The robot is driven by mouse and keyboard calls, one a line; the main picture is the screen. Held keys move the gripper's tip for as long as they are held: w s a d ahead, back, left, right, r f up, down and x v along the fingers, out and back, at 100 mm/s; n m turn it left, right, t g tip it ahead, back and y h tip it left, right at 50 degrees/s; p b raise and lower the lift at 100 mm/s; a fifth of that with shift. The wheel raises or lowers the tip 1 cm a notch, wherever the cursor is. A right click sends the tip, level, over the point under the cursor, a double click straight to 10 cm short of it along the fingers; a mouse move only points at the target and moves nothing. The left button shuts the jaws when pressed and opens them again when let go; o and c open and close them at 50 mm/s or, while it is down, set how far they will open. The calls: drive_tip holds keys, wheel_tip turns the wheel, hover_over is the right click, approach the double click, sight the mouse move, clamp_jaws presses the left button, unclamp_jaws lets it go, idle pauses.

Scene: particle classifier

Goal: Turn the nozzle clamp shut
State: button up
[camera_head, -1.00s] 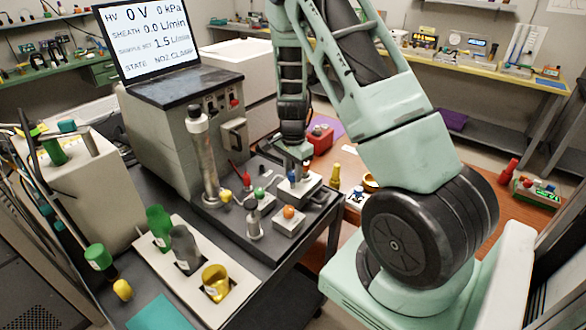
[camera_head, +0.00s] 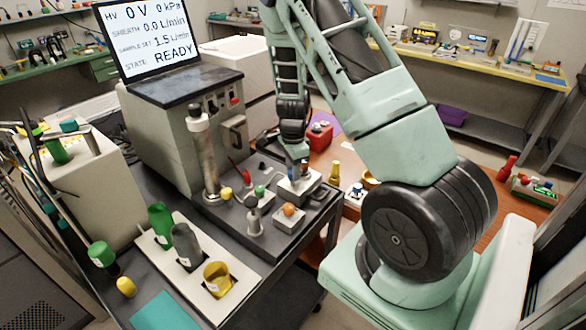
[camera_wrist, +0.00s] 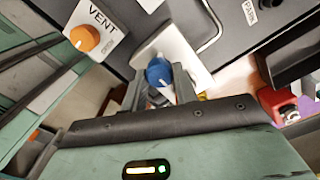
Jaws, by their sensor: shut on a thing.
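A blue knob (camera_wrist: 159,72) with a white mark stands on a white block (camera_wrist: 186,45) in the wrist view. I take it for the nozzle clamp, though no label on it can be read. My gripper (camera_wrist: 160,82) has one finger on each side of the knob and is shut on it. In the head view my gripper (camera_head: 298,166) points down over the same white block (camera_head: 306,188), and the fingers mostly hide the knob. The screen (camera_head: 152,40) reads STATE READY, with HV 0 V and 0 kPa.
An orange VENT knob (camera_wrist: 85,38) sits on a white block close by. A metal column (camera_head: 204,160), a green knob (camera_head: 260,191) and a red-tipped part (camera_head: 246,177) stand left of the gripper. Bottles in a white rack (camera_head: 193,281) stand nearer the front.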

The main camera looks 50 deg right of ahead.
drive_tip(key=o, duration=1)
wheel_tip(320, 180, up, 18)
drive_tip(key=shift+f+b, duration=0.25)
drive_tip(key=shift+b, duration=0.45)
